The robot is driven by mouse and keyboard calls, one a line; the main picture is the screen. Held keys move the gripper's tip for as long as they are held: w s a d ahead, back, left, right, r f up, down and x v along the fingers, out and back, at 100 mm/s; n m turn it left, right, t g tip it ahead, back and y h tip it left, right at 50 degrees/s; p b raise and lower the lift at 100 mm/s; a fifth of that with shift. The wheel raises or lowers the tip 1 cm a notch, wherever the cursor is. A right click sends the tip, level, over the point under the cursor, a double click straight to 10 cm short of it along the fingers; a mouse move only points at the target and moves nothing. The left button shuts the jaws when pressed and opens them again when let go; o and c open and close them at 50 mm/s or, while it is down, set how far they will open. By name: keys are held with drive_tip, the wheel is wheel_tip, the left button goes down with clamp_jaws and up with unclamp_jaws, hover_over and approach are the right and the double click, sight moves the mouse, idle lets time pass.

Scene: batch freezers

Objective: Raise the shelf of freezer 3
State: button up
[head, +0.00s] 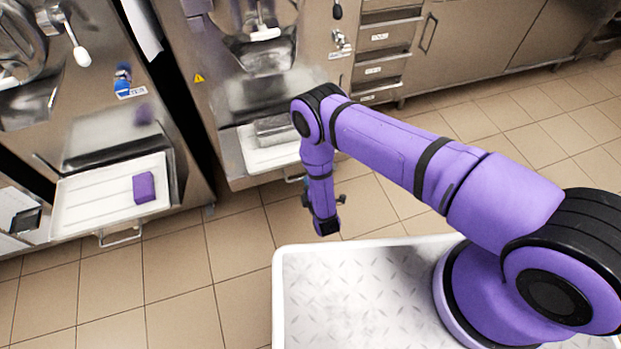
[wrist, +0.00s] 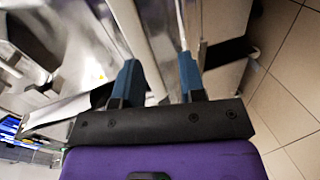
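Two steel batch freezers stand side by side in the head view, one at left (head: 100,115) and one at centre (head: 200,75). I cannot read a number on either, so I cannot tell which is freezer 3. The centre freezer has a low, pale shelf (head: 250,158) with a metal pan (head: 277,130) on it. The left freezer has a pale shelf (head: 85,212) with a purple block on it. My gripper (head: 322,199) hangs in front and to the right of the centre shelf, apart from it. In the wrist view, my gripper (wrist: 158,70) has its blue fingers spread with nothing held.
The purple block (head: 144,187) lies on the left shelf's right side. A white-handled lever (head: 80,54) sticks out above. Steel drawers (head: 375,70) and cabinets stand at the back right. Tiled floor (head: 180,265) is clear before the freezers.

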drive_tip(key=s+d+f, duration=0.2)
drive_tip(key=s+f, duration=0.1)
drive_tip(key=shift+n, duration=0.4)
drive_tip(key=x, duration=0.7)
drive_tip(key=r+x, duration=0.1)
drive_tip(key=x, duration=0.2)
drive_tip(key=shift+w+a+f, duration=0.15)
drive_tip(key=shift+w, duration=0.2)
drive_tip(key=shift+c, duration=0.2)
clamp_jaws()
